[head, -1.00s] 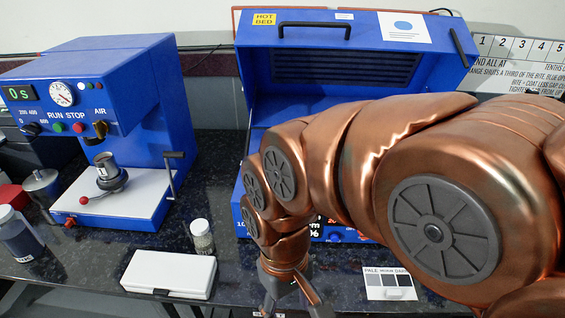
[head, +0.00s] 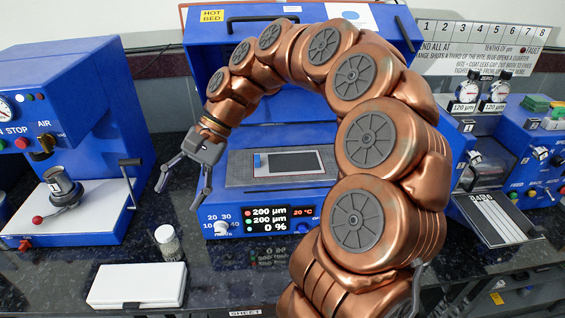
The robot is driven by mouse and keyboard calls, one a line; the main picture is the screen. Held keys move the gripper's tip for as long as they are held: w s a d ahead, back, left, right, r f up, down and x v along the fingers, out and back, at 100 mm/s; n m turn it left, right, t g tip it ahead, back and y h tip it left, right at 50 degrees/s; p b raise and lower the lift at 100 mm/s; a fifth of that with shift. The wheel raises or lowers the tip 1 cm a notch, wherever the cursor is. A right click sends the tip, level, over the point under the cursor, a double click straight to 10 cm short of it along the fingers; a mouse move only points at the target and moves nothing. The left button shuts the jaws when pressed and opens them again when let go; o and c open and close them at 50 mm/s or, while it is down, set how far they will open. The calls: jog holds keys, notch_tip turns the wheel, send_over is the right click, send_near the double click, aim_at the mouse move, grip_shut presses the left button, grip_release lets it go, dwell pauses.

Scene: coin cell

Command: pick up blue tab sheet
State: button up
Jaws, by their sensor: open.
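The blue tab sheet (head: 308,162) appears as a dark rectangle with a pale border and a small blue tab at its left end. It lies flat on the grey plate (head: 238,172) of the open hot bed. My gripper (head: 178,198) is open and empty, with its fingers pointing down. It hangs to the left of the hot bed, in front of the gap beside the blue press, apart from the sheet. My arm arches over the hot bed from the lower right, but the sheet shows clearly beneath it.
The hot bed's raised blue lid (head: 300,75) stands behind the plate. A blue press (head: 75,130) is at left. A small jar (head: 168,243) and a white case (head: 137,285) lie in front. Coating machines (head: 530,150) stand at right. Dark counter is bare between jar and hot bed.

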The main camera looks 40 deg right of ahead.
jog(key=w+d+m+t+y, duration=0.2)
jog(key=w+d+m, duration=0.2)
jog(key=w+d, duration=0.3)
jog(key=m+t, duration=0.4)
jog(key=m, duration=0.3)
send_over(259, 157)
jog(key=s+a, duration=0.2)
jog(key=a, duration=0.2)
jog(key=shift+y, duration=0.4)
notch_tip(259, 157, down, 4)
jog(key=shift+f, duration=0.25)
jog(key=d+f+m, duration=0.1)
jog(key=d, duration=0.2)
jog(key=s+d+f+m+t, duration=0.1)
jog(key=d+f+m, duration=0.1)
jog(key=d, duration=0.1)
jog(key=s+d+f+m+t, duration=0.1)
jog(key=d+m, duration=0.1)
jog(key=d, duration=0.1)
jog(key=shift+s+d+f+h, duration=0.15)
jog(key=shift+d+h, duration=0.1)
jog(key=shift+h, duration=0.15)
jog(key=shift+p+x, duration=1.25)
jog(key=shift+x, duration=2.6)
jog(key=shift+d, duration=0.1)
jog(key=c, duration=1.2)
jog(key=shift+t, duration=0.3)
